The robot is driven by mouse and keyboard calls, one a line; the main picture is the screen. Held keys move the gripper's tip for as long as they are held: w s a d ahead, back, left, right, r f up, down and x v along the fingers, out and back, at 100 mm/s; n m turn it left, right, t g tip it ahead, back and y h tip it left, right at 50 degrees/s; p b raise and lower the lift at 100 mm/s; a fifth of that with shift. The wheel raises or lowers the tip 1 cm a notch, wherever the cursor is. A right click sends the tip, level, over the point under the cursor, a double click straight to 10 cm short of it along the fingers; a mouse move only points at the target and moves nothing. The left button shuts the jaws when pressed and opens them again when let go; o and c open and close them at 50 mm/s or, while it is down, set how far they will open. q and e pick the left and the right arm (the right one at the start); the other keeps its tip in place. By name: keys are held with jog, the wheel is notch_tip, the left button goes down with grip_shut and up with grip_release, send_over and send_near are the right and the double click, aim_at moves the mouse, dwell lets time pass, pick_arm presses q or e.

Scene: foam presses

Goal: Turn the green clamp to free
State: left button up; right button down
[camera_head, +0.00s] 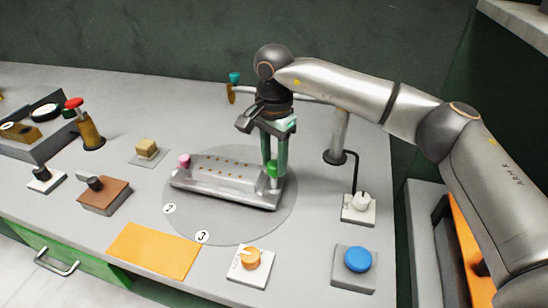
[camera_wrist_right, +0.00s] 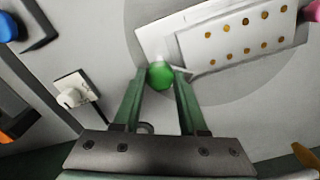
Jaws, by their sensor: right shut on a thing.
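The green clamp (camera_head: 273,170) is a green knob at the right end of a grey metal press block (camera_head: 225,188). It also shows in the right wrist view (camera_wrist_right: 160,75). My right gripper (camera_head: 274,163) comes down from above, and its two green fingers are shut on the green clamp. In the wrist view the fingertips touch both sides of the knob. A pink clamp (camera_head: 184,160) stands at the left end of the block. The block's top has rows of small brass dots. My left gripper is not in view.
The block sits on a round grey plate (camera_head: 200,228) marked 2 and 3. An orange knob (camera_head: 251,258), a blue button (camera_head: 358,259) and a white knob (camera_head: 361,201) stand nearby. A grey post (camera_head: 339,135) stands right of the gripper. An orange mat (camera_head: 155,250) lies front left.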

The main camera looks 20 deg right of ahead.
aim_at(274, 164)
jog(key=m, duration=0.5)
jog(key=shift+m, duration=0.3)
jog(key=m, duration=0.4)
jog(key=shift+m, duration=0.4)
jog(key=shift+c, duration=2.2)
grip_release()
jog(key=shift+r, duration=0.15)
notch_tip(274, 164, up, 12)
jog(key=shift+r, duration=0.15)
